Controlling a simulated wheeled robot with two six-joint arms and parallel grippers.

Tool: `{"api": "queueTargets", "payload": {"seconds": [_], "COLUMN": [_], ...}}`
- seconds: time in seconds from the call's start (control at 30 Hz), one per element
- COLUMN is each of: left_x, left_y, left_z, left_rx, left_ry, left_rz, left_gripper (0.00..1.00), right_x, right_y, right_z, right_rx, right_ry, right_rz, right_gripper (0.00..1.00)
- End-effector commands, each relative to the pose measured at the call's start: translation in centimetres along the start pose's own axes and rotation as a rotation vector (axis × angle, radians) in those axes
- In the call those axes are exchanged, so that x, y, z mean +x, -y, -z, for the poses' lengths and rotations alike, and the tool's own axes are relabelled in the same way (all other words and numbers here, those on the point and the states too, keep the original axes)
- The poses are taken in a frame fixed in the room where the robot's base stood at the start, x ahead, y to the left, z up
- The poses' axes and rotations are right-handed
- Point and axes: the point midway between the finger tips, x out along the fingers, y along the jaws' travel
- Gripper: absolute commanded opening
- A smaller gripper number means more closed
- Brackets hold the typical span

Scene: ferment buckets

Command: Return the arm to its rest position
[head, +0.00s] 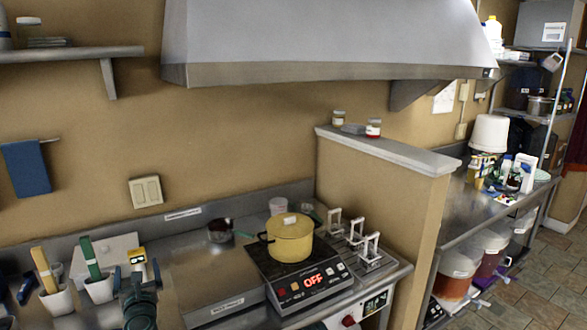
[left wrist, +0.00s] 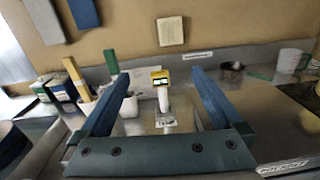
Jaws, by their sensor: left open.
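My left gripper (head: 138,284) shows low in the head view, left of the cooktop. In the left wrist view its two blue fingers (left wrist: 160,80) stand wide apart with nothing held between them. A yellow-topped device with a small display (left wrist: 160,78) stands on the counter beyond and between the fingers, apart from them. It also shows in the head view (head: 137,257), just past the gripper. My right gripper is not in view.
A yellow lidded pot (head: 289,238) sits on the cooktop (head: 306,284), whose display reads OFF. A small dark pan (head: 220,231) and white cups holding tools (head: 100,289) stand on the steel counter (head: 198,270). A range hood (head: 320,40) hangs above.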

Motion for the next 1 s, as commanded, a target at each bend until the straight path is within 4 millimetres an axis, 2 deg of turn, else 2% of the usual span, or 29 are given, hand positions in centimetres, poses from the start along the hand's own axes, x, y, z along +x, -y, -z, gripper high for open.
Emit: {"api": "queueTargets", "payload": {"seconds": [0.37,0.53,0.63,0.77,0.83,0.9,1.0], "left_x": [-0.7,-2.0,-3.5,-6.7,-9.4,-12.3,-16.0], "left_y": [6.4,11.3,14.7,19.5,21.8,22.9,22.6], "left_z": [-0.2,0.7,2.0,5.3,8.2,11.4,15.5], "left_rx": [0.342,0.62,0.833,1.203,1.455,1.707,2.01], "left_ry": [0.043,0.087,0.126,0.207,0.272,0.346,0.448], "left_rz": [0.22,0.396,0.535,0.78,0.961,1.159,1.439], "left_gripper": [1.0,1.0,1.0,1.0,1.0,1.0,1.0], "right_x": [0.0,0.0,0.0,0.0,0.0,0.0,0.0], "right_y": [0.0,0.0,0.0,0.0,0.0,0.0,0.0], "right_z": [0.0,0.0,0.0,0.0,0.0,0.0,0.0], "right_rx": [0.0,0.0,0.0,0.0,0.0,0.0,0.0], "right_ry": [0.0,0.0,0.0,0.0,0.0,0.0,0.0], "right_rz": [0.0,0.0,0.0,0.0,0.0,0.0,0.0], "right_gripper": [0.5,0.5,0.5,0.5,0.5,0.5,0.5]}}
